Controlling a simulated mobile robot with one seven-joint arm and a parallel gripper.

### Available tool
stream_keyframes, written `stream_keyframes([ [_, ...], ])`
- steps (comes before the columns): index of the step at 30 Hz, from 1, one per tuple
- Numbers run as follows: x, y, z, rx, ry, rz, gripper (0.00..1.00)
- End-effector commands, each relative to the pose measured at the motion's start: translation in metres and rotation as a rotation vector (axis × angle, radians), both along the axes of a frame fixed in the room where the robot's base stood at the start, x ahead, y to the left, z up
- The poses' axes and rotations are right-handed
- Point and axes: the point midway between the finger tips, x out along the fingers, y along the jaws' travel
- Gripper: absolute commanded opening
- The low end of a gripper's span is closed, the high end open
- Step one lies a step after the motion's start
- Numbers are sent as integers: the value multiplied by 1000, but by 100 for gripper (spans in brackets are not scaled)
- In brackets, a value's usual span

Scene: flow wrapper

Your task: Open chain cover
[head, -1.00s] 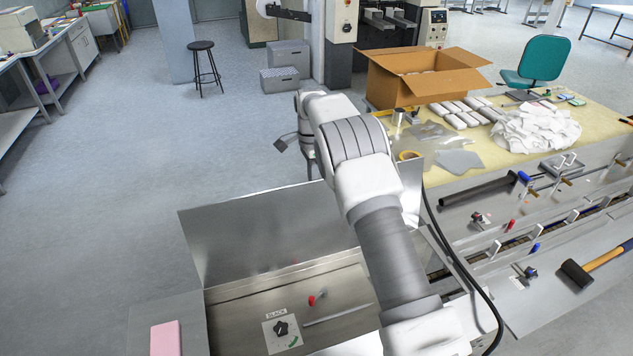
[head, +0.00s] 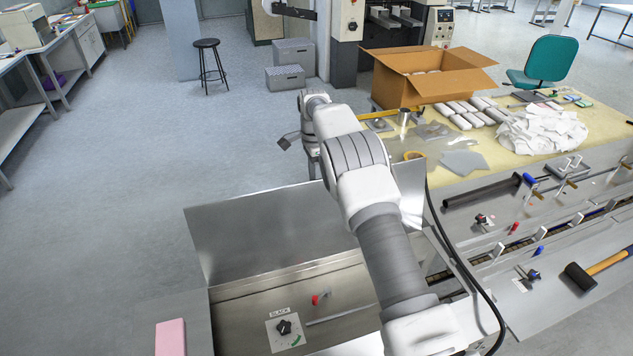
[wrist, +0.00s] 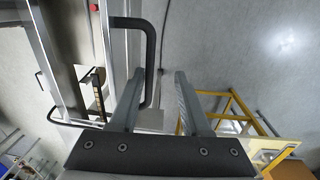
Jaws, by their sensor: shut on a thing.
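The chain cover (head: 270,235) is a flat grey metal panel standing raised along the far side of an open metal bay (head: 240,307). Inside the bay are a black knob (head: 284,327) on a plate labelled SLACK, a red-tipped lever and a rod. In the wrist view, a black bar handle (wrist: 151,45) is fixed to a metal edge. In the head view my arm crosses the bay, and my fingers are hidden.
A pink block (head: 171,338) lies on the grey surface left of the bay. To the right are the conveyor and a mallet (head: 600,265). Behind is a table with an open carton (head: 425,80) and white packs. The floor to the left is clear around a stool (head: 208,43).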

Motion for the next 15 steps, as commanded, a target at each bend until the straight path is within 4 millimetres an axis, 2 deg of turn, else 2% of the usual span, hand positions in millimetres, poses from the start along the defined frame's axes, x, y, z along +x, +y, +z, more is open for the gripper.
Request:
stream_keyframes([
  [11,-1,0,-1,-1,2,0,42],
  [15,0,0,7,-2,2,0,42],
])
